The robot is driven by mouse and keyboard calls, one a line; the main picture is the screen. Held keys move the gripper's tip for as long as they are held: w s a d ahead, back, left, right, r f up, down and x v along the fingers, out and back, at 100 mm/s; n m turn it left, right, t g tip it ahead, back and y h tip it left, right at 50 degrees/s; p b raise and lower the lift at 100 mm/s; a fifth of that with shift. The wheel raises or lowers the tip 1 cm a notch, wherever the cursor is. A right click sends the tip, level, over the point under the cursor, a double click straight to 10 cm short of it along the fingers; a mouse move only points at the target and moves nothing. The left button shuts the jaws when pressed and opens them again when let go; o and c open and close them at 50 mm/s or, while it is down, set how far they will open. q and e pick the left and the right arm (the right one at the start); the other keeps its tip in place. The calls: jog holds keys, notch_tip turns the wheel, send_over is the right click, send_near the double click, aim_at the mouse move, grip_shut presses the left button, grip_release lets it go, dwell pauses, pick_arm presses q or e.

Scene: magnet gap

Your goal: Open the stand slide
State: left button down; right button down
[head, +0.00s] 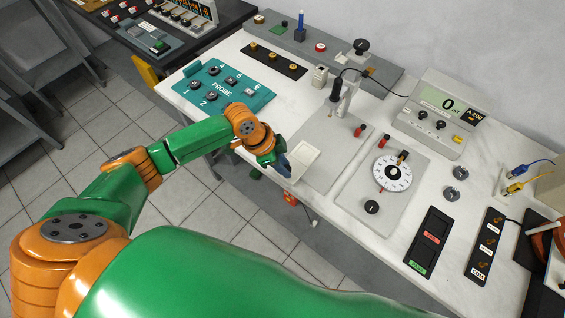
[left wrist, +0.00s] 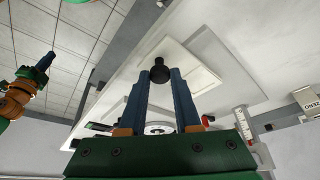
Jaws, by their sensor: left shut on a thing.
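The stand slide (head: 305,158) is a pale rectangular plate at the front edge of the grey stand base (head: 325,133) in the head view. A black knob (left wrist: 160,74) is on its front end in the left wrist view. My left gripper (head: 285,167) is at the table's front edge, with its blue fingers (left wrist: 161,80) shut on the knob from either side. In the head view the gripper hides the knob.
The upright probe holder (head: 342,95) stands behind the slide. The teal probe board (head: 218,86) lies to the left. A dial panel (head: 390,178) and the meter (head: 440,112) are to the right.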

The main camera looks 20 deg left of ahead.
pick_arm(q)
jog(key=c, duration=0.6)
grip_release()
jog(key=shift+w+d, duration=0.1)
jog(key=shift+w, duration=0.05)
jog(key=shift+c, duration=0.2)
jog(key=v, duration=0.7)
jog(key=shift+d, duration=0.1)
